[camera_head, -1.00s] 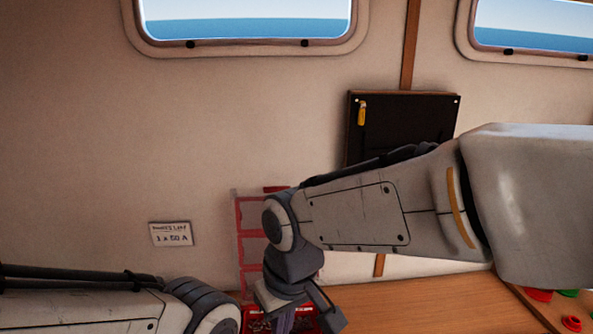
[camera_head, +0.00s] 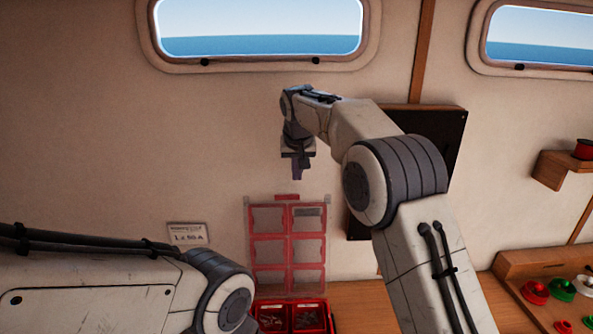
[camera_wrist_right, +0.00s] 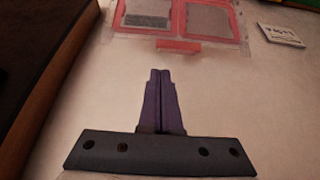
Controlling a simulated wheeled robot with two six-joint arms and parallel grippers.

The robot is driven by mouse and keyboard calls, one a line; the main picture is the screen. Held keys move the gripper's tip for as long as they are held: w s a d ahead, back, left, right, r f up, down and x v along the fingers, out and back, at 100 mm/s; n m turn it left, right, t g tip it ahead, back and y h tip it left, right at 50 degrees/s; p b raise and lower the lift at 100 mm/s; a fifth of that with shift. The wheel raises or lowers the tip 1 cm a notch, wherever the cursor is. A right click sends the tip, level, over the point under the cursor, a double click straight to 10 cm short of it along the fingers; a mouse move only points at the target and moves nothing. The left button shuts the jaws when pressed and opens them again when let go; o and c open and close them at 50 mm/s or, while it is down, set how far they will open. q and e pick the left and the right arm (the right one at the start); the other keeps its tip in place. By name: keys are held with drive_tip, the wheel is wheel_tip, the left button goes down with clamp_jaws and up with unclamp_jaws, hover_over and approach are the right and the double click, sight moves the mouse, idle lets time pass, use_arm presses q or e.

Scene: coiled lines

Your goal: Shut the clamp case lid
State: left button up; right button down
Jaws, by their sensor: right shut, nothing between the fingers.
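The clamp case (camera_head: 291,332) is red and sits low in the head view on the wooden counter, with small parts in its compartments. Its lid (camera_head: 288,238) stands open and upright by the wall, a red frame with clear panes and a red tab on its top edge. The lid's top part and tab also show in the right wrist view (camera_wrist_right: 176,46). My right gripper (camera_head: 297,178) is shut and empty, fingers down, above the lid's top edge and apart from it. My left gripper is out of view; only my left arm shows at lower left.
A dark panel (camera_head: 436,130) hangs on the wall behind my right arm. A small label card (camera_head: 188,234) is on the wall left of the lid. Red, green and white spools (camera_head: 562,290) stand at right. A small shelf (camera_head: 562,170) juts from the right wall.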

drive_tip(key=p+x, duration=0.2)
drive_tip(key=x, duration=0.3)
drive_tip(key=shift+w+f, duration=0.2)
drive_tip(key=shift+f, duration=0.1)
drive_tip(key=shift+w+f+p, duration=0.25)
drive_tip(key=shift+f+p, duration=0.1)
drive_tip(key=shift+f, duration=0.35)
